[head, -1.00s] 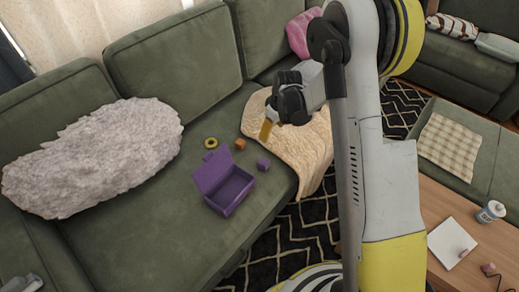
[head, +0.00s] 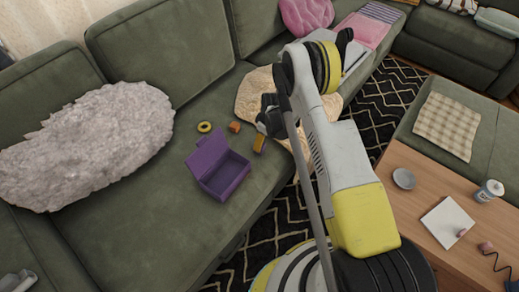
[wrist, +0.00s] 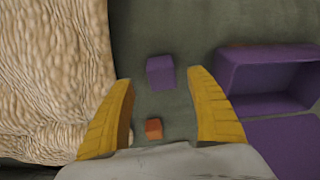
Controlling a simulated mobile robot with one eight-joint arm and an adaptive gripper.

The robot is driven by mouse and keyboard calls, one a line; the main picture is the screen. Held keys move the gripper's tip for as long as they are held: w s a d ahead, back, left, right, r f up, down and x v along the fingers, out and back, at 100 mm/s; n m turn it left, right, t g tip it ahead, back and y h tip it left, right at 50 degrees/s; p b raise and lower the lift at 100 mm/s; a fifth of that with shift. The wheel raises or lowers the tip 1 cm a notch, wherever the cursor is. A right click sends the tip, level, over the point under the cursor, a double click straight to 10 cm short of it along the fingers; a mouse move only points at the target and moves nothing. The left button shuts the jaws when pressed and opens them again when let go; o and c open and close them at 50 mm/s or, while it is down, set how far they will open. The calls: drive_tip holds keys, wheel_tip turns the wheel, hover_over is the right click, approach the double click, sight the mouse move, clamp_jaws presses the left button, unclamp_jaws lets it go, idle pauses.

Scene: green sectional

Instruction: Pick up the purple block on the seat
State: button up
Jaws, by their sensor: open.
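The purple block (wrist: 161,72) lies on the green seat (wrist: 180,30) in the wrist view, near the line between my fingertips. In the head view my gripper hides it. My gripper (head: 259,144) hangs over the seat between the open purple box (head: 236,176) and the cream blanket (head: 252,88). Its yellow fingers are open in the wrist view and hold nothing. I cannot tell how far the tips are above the block.
A small orange block (head: 234,127) and a yellow ring (head: 204,127) lie behind the box; the orange block also shows between my fingers in the wrist view (wrist: 153,128). The box (wrist: 262,88) is close to the right finger. A fluffy grey cushion (head: 90,150) lies left.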

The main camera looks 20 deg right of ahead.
drive_tip(key=f, duration=0.1)
drive_tip(key=f+b, duration=0.1)
drive_tip(key=f, duration=0.1)
drive_tip(key=a+f+b, duration=0.1)
drive_tip(key=shift+w+f, duration=0.25)
drive_tip(key=shift+w, duration=0.15)
drive_tip(key=shift+r, duration=0.1)
drive_tip(key=c, duration=1.3)
drive_tip(key=shift+o, duration=0.2)
